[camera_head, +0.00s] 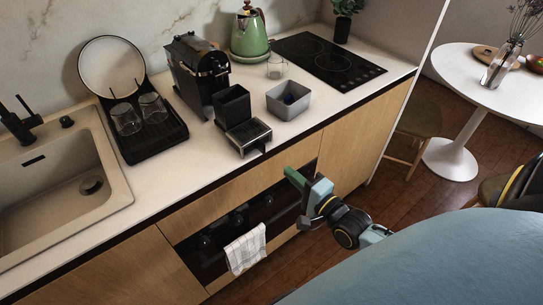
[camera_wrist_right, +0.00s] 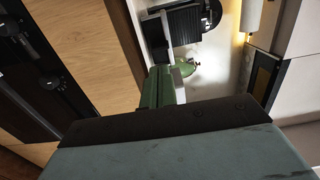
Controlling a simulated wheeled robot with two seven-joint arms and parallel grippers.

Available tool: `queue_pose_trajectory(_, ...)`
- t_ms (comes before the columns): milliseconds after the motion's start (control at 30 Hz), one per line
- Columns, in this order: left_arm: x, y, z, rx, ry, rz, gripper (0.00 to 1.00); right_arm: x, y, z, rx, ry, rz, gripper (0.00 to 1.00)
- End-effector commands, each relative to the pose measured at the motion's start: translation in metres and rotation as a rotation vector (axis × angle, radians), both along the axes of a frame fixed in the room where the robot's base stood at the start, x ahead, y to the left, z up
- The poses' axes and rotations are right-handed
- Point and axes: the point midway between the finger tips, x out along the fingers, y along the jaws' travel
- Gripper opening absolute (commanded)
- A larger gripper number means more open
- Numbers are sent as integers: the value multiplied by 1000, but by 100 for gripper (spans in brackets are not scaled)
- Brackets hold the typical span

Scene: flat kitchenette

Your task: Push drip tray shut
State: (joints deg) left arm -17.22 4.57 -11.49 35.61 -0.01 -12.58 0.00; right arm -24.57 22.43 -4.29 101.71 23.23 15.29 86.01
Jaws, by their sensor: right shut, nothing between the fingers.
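The drip tray (camera_head: 249,136) is a silver-edged tray with a dark top. It sticks out in front of the black coffee machine (camera_head: 198,75), towards the counter's front edge. A black open box (camera_head: 232,104) stands between the tray and the machine body. My right gripper (camera_head: 292,177), with green fingers, is shut and empty. It is in front of the cabinet face, to the right of and below the tray in the picture, apart from it. The shut fingers also show in the right wrist view (camera_wrist_right: 162,88). My left gripper is not in view.
A grey bin (camera_head: 288,101) and a glass (camera_head: 277,67) stand right of the machine, near the green kettle (camera_head: 249,36) and black hob (camera_head: 328,62). A black dish rack (camera_head: 153,137) is left. A towel (camera_head: 245,249) hangs on the oven front below.

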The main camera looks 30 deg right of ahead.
Motion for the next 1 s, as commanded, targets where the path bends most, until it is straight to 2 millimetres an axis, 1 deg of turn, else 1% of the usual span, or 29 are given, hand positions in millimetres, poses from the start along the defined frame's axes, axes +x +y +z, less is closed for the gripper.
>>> queue_pose_trajectory(33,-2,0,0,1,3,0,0,12,2,1,2,-4,-1,0)
queue_pose_trajectory(200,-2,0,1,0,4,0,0,45,6,1,-1,-2,-1,0)
queue_pose_trajectory(300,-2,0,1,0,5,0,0,61,8,0,0,-1,0,0)
queue_pose_trajectory(400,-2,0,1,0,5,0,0,73,10,0,-1,0,0,0)
queue_pose_trajectory(500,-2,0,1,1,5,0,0,80,11,0,-1,1,0,0)
queue_pose_trajectory(600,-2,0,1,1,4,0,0,84,11,-1,-1,2,0,0)
queue_pose_trajectory(933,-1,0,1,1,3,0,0,84,11,-1,-1,2,0,0)
queue_pose_trajectory(1000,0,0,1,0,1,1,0,86,8,-1,-1,2,-7,0)
